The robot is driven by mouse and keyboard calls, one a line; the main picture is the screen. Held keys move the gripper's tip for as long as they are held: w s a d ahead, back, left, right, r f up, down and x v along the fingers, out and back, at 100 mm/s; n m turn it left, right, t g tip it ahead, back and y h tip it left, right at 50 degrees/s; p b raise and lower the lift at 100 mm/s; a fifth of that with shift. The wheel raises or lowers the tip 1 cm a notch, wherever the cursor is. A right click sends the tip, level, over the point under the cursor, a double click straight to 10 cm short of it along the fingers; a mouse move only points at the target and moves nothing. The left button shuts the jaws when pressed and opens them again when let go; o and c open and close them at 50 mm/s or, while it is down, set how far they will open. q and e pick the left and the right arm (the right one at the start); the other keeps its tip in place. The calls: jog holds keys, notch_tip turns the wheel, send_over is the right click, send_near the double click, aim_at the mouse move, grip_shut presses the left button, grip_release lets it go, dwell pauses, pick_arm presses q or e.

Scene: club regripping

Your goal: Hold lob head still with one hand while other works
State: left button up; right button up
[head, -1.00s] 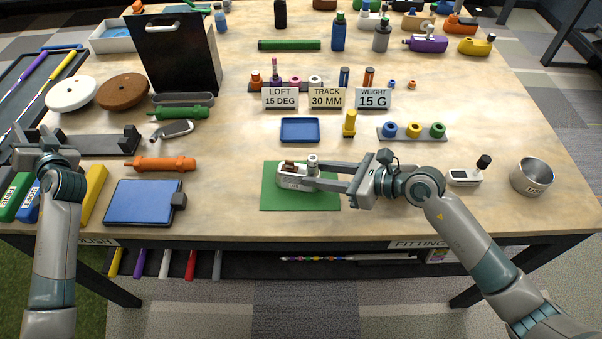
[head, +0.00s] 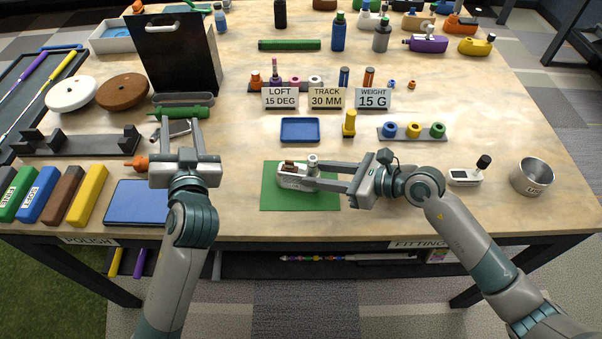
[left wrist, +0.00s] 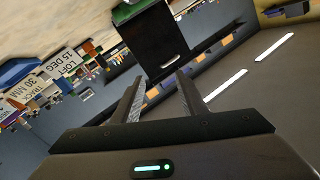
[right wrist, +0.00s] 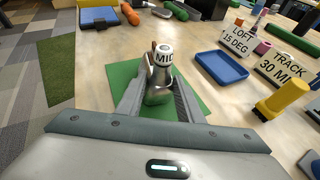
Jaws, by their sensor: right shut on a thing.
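The lob head, a silver club head (head: 292,177) with a brown piece on top and a short upright hosel, sits on the green mat (head: 325,200). My right gripper (head: 312,175) is shut on it from the right. In the right wrist view the head (right wrist: 158,80) stands between the two fingers, with a white-labelled cap on its hosel. My left gripper (head: 181,128) is open and empty, raised over the left part of the table, left of the mat. In the left wrist view its two fingers (left wrist: 160,95) stand apart with nothing between them.
Signs for loft (head: 281,99), track (head: 327,98) and weight (head: 373,99) stand behind the mat. A black upright bag (head: 180,60) stands beyond my left gripper. A steel bowl (head: 532,177) is at the right.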

pick_arm(q)
jog(key=s+d+h, duration=0.4)
jog(key=s+d, duration=0.1)
jog(key=d, duration=0.5)
jog(key=m+g+h, duration=0.1)
jog(key=g+h, duration=0.2)
jog(key=h, duration=0.1)
send_near(289, 163)
jog(key=s, duration=0.2)
jog(key=shift+w+a+r, duration=0.1)
jog(key=shift+w+r, duration=0.1)
jog(key=shift+r, duration=0.3)
jog(key=shift+w, duration=0.15)
jog(key=shift+x, duration=5.9)
jog(key=shift+f, duration=0.2)
jog(key=shift+c, duration=0.3)
grip_shut()
